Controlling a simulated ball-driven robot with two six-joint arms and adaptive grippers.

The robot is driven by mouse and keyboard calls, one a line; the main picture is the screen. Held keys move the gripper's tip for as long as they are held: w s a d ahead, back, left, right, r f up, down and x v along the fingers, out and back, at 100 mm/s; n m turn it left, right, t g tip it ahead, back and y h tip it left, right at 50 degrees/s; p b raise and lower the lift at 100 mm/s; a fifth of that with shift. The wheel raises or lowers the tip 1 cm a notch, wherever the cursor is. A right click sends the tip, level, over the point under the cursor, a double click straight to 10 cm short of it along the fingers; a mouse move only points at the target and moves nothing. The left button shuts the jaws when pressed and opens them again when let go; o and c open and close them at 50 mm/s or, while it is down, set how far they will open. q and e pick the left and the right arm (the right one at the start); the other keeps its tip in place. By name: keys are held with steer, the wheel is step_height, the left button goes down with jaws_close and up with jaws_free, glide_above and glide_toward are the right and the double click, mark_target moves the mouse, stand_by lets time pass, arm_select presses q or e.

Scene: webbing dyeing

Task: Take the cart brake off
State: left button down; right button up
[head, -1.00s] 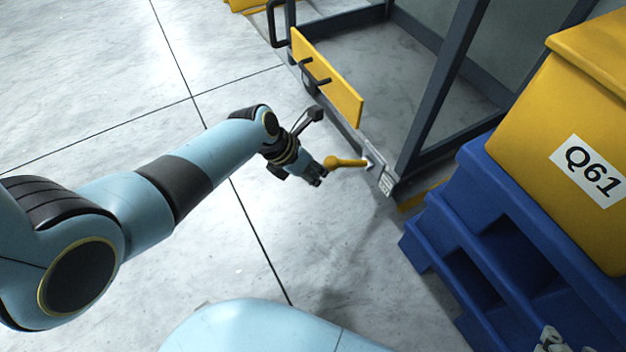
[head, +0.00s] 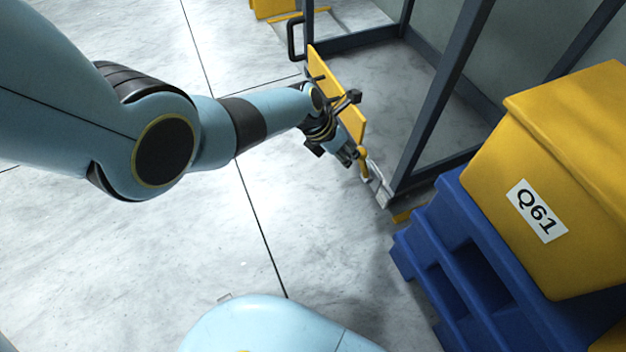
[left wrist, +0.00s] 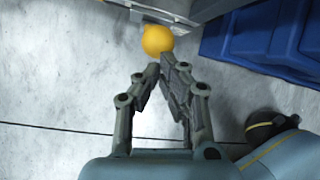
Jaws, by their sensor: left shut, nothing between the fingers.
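The cart (head: 443,92) has a dark frame and stands at the upper right. Its brake lever (head: 363,163), with a yellow handle and round knob, sits on a metal mount (head: 382,193) at the low frame near the corner. The lever lies close along the frame, pointing towards the yellow panel (head: 350,118). My left gripper (head: 353,158) is shut and empty, with its fingertips right beside the knob. In the left wrist view the yellow knob (left wrist: 157,40) is just beyond the fingertips (left wrist: 161,68); I cannot tell whether they touch. My right gripper is not in view.
Blue crates (head: 424,232) stand right of the cart's corner, with a yellow box (head: 580,150) labelled Q61 on top. A dark handle (head: 291,40) juts from the cart. The grey floor (head: 110,270) on the left is clear.

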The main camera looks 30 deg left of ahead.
mark_target(363, 153)
arm_select(q)
steer(key=shift+w+d+r, duration=0.3)
steer(key=shift+w+d, duration=0.2)
steer(key=shift+w, duration=0.1)
steer(key=shift+w+d+r, duration=0.25)
steer(key=shift+w+d, duration=0.2)
steer(key=shift+w, duration=0.1)
steer(key=shift+w+d+r, duration=0.25)
steer(key=shift+w+d, duration=0.25)
steer(key=shift+w, duration=0.2)
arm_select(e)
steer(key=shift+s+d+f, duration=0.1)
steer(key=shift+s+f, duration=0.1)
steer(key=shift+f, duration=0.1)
arm_select(q)
steer(key=shift+d, duration=0.1)
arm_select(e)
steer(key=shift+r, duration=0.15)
